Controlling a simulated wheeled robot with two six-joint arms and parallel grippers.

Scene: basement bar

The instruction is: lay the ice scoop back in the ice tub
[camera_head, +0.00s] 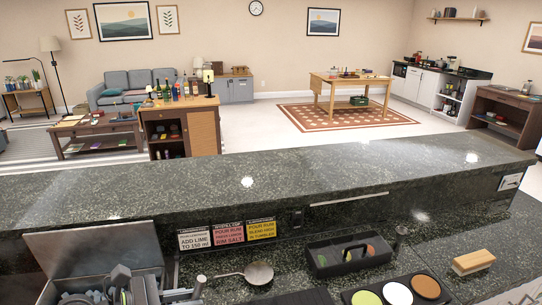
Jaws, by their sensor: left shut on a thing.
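The ice tub (100,250) is a steel bin let into the counter at the lower left, its lid or back panel raised. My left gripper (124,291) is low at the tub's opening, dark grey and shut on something. The thing in its jaws is mostly hidden by the gripper and cut by the lower picture edge; it is probably the ice scoop, but its shape cannot be made out. Whether it touches the tub's inside cannot be told. My right gripper is not in view.
A round-bowled metal utensil (259,273) with a handle lies right of the tub. A black caddy (322,266), a tray with three coloured rounds (397,294) and a wooden brush (473,262) stand further right. The raised bar ledge (270,190) runs behind.

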